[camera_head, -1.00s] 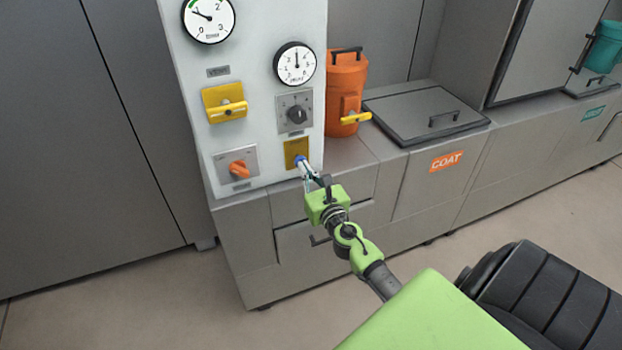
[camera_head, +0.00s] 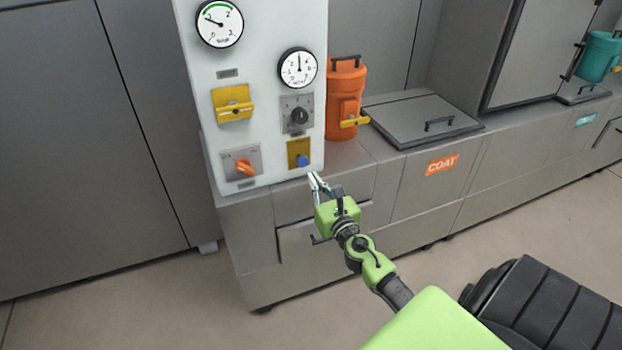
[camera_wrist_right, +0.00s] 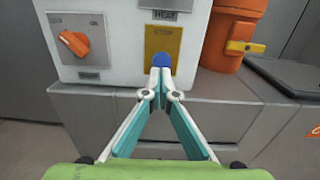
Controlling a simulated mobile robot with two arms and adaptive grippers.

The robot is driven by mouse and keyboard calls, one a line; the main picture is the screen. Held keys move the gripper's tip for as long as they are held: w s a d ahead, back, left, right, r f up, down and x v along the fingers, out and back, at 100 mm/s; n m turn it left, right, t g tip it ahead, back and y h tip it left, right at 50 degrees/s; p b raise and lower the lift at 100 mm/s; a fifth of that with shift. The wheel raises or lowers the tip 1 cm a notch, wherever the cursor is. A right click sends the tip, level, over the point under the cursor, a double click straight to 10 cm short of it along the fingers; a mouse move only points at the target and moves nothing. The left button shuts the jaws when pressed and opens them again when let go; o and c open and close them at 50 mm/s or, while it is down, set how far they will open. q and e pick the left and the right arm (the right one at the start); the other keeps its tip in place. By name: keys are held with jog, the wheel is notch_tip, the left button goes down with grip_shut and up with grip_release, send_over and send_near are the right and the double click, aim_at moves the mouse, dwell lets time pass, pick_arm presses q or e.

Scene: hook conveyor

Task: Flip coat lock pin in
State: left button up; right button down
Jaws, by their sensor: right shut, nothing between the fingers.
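No part is labelled as the coat lock pin, so I cannot tell for certain which it is. An orange canister (camera_head: 346,92) stands on the counter with a yellow handle piece (camera_head: 354,122) low on its side; this piece also shows in the wrist view (camera_wrist_right: 246,47). An orange COAT label (camera_head: 443,163) is on the counter front below a grey hatch lid. My right gripper (camera_head: 313,177) is shut and empty, just below and apart from a blue button (camera_head: 303,160) on a yellow STOP plate. In the wrist view its tips (camera_wrist_right: 160,73) overlap the button. My left gripper is out of view.
The white panel (camera_head: 270,95) carries two gauges, a yellow bracket (camera_head: 233,103), a black knob (camera_head: 299,115) and an orange knob (camera_head: 243,167). The hatch lid (camera_head: 424,118) has a raised handle. A teal canister (camera_head: 598,57) stands far right. Open floor lies in front.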

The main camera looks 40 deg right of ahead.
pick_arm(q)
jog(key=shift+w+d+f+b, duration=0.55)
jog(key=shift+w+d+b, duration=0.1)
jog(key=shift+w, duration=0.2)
pick_arm(e)
jog(key=v, duration=0.7)
jog(key=shift+s+f, duration=0.2)
jog(key=shift+f, duration=0.05)
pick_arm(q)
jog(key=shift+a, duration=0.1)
pick_arm(e)
jog(key=shift+d, duration=0.15)
jog(key=shift+f, duration=0.1)
